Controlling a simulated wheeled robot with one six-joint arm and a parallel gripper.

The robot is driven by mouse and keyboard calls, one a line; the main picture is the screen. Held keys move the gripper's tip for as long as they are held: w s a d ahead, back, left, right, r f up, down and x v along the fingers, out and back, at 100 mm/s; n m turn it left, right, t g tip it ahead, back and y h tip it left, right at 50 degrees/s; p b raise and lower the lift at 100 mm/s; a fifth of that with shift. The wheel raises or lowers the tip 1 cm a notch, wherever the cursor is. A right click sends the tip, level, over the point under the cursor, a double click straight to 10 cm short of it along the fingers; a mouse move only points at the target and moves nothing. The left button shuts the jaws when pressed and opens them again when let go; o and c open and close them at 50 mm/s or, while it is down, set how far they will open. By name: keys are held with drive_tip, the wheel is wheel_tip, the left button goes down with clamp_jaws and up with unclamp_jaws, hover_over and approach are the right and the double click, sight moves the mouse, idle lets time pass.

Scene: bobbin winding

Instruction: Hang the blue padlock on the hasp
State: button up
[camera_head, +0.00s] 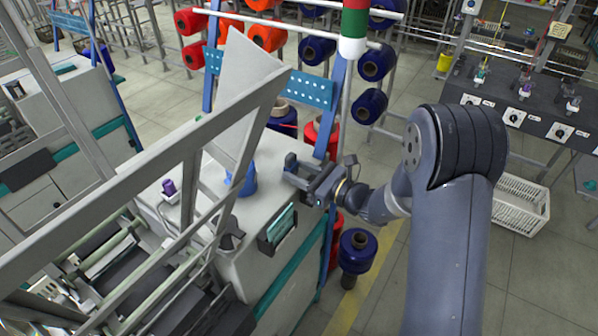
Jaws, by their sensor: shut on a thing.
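My gripper (299,168) is above the right end of the pale machine top (262,208), at the end of my arm reaching in from the right. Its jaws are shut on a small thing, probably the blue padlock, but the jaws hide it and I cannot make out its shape. A blue rounded object (246,180) stands on the machine top to the left of the gripper, partly behind a grey bar. I cannot clearly identify the hasp. A dark grey bracket (231,234) shows at the machine's front edge, left of a panel with a screen (280,228).
A small purple piece (168,187) sits on a pale plate at the left. Slanting grey bars (130,180) cross the left side. Racks of blue and red spools (317,50) stand behind. A dark counter (528,118) with switches and a white crate (520,205) are at the right.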

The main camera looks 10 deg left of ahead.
drive_tip(key=shift+r+p, duration=1.35)
drive_tip(key=shift+r, duration=1.15)
